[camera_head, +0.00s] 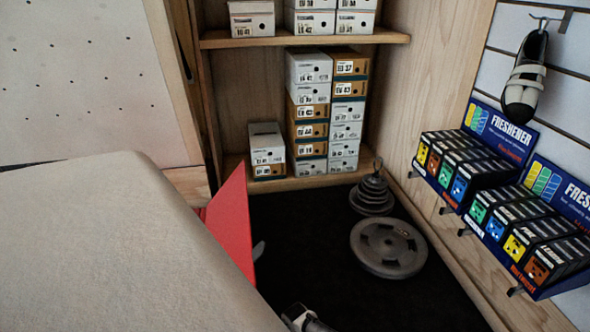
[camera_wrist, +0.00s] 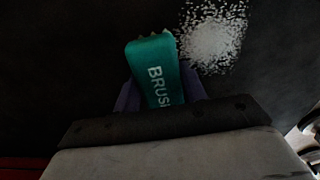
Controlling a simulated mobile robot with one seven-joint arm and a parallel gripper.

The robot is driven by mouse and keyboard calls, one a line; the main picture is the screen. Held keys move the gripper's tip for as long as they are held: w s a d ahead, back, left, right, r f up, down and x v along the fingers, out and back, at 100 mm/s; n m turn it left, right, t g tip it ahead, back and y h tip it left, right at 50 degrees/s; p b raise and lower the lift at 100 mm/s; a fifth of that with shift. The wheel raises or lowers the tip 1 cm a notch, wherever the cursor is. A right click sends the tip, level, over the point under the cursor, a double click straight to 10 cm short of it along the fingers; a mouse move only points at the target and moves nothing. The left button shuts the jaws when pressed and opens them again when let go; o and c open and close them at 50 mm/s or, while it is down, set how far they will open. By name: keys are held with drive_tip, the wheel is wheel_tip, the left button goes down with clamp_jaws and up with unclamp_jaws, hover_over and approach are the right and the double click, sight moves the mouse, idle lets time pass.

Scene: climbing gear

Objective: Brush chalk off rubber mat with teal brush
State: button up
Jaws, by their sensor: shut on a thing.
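The teal brush (camera_wrist: 155,72), with white lettering on its handle, shows in the wrist view between the purple fingers of my gripper (camera_wrist: 161,92). My gripper is shut on it. Its far end is beside a patch of white chalk (camera_wrist: 213,38), which lies scattered on the dark rubber mat (camera_wrist: 70,60). I cannot tell whether the brush touches the mat. In the head view the black mat (camera_head: 310,245) covers the floor; the brush, chalk and gripper do not show there, and my large pale arm link fills the lower left.
A red panel (camera_head: 232,225) stands beside my arm. A round weight plate (camera_head: 388,247) and a stack of smaller weights (camera_head: 371,195) lie on the mat's right. Shoe boxes (camera_head: 308,110) fill the back shelves. Freshener displays (camera_head: 475,155) and a hanging shoe (camera_head: 525,80) are on the right wall.

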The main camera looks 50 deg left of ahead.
drive_tip(key=shift+f+b, duration=1)
drive_tip(key=shift+f, duration=0.05)
idle(0.4)
drive_tip(key=shift+r, duration=0.1)
